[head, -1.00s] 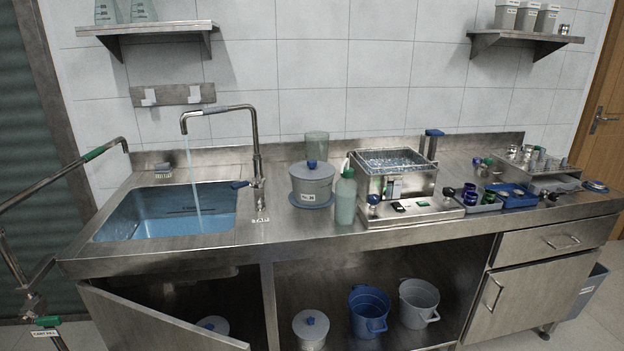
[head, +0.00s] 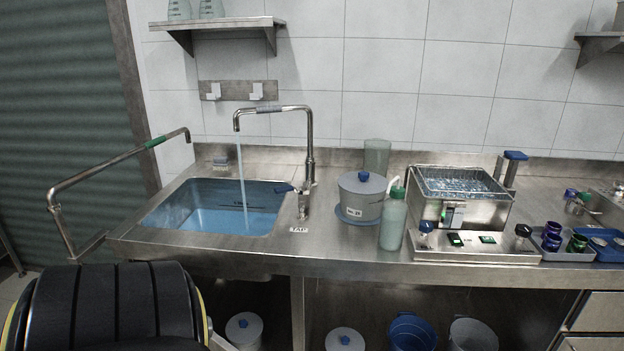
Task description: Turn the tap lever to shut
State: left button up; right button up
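The steel tap (head: 309,145) stands on the counter at the right of the sink, its spout arching left over the basin. Its lever with a blue grip (head: 284,188) points left from the tap's base, near the TAP label (head: 298,229). A stream of water (head: 243,176) runs from the spout into the sink (head: 190,232), which holds blue-looking water. A dark ribbed part of my own body fills the lower left corner. Neither of my grippers can be made out in the view.
A lidded grey pot (head: 361,202) and a green bottle (head: 393,222) stand right of the tap, with a steel water bath (head: 462,222) beyond. A steel rail with a green band (head: 155,142) rises left of the sink. Buckets (head: 411,333) stand below the counter.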

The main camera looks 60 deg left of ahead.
aim_at(304, 190)
jog(key=i, duration=0.55)
jog(key=u, duration=2.95)
